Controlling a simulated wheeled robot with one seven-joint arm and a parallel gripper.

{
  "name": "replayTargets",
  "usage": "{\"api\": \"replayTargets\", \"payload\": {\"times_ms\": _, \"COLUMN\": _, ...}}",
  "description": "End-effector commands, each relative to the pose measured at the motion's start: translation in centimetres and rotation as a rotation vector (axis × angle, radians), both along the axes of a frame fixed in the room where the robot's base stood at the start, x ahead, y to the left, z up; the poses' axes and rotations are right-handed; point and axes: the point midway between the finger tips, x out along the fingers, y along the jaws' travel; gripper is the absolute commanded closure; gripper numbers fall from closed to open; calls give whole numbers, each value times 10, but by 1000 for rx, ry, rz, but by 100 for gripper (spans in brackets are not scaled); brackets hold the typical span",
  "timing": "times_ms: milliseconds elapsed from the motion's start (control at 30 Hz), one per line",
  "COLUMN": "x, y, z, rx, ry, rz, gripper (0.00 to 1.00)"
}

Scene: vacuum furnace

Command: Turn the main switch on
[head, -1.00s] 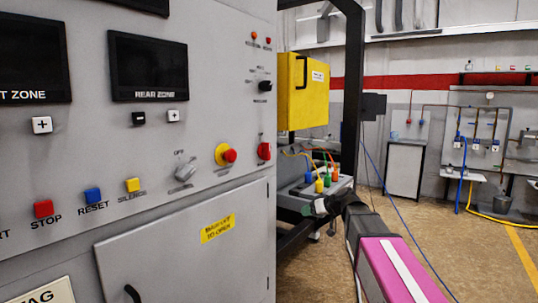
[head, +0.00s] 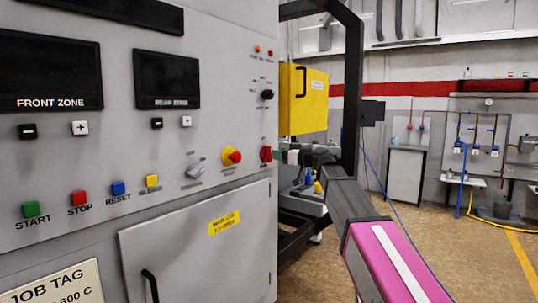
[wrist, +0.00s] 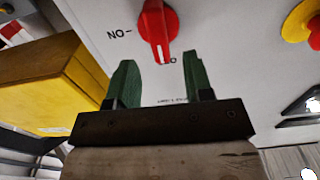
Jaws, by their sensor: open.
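The main switch appears to be the red rotary knob (head: 266,154) at the right edge of the grey control panel. In the wrist view the red knob (wrist: 157,25) is at top centre, its grip bar running roughly up and down the picture. A label reading like "NO-" is to its left; the marks below it are partly hidden. In the head view my gripper (head: 284,156) is just right of the knob. Contact cannot be told.
A red emergency button on a yellow base (head: 232,156) is left of the knob; it shows in the wrist view (wrist: 303,24) at right. A grey selector (head: 194,170) is further left. A yellow box (head: 303,100) and black frame (head: 352,90) stand behind. Open floor is at right.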

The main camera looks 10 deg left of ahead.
Motion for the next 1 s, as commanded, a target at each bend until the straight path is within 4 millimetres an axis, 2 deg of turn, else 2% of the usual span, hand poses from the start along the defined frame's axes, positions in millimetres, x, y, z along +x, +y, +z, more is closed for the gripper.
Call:
{"api": "replayTargets", "payload": {"times_ms": 100, "x": 11, "y": 21, "z": 0, "rx": -1, "ry": 1, "rz": 0, "gripper": 53}}
{"api": "replayTargets", "payload": {"times_ms": 300, "x": 21, "y": 46, "z": -1, "rx": -1, "ry": 2, "rz": -1, "gripper": 53}}
{"api": "replayTargets", "payload": {"times_ms": 500, "x": 24, "y": 56, "z": -1, "rx": -1, "ry": 2, "rz": -1, "gripper": 53}}
{"api": "replayTargets", "payload": {"times_ms": 767, "x": 24, "y": 56, "z": -1, "rx": -1, "ry": 2, "rz": -1, "gripper": 53}}
{"api": "replayTargets", "payload": {"times_ms": 800, "x": 23, "y": 56, "z": -1, "rx": -1, "ry": 2, "rz": -1, "gripper": 60}}
{"api": "replayTargets", "payload": {"times_ms": 867, "x": 23, "y": 56, "z": -1, "rx": -1, "ry": 2, "rz": -1, "gripper": 79}}
{"api": "replayTargets", "payload": {"times_ms": 900, "x": 23, "y": 56, "z": -1, "rx": -1, "ry": 2, "rz": -1, "gripper": 92}}
{"api": "replayTargets", "payload": {"times_ms": 933, "x": 24, "y": 56, "z": -1, "rx": -1, "ry": 2, "rz": -1, "gripper": 100}}
{"api": "replayTargets", "payload": {"times_ms": 1000, "x": 23, "y": 56, "z": -1, "rx": -1, "ry": 2, "rz": -1, "gripper": 100}}
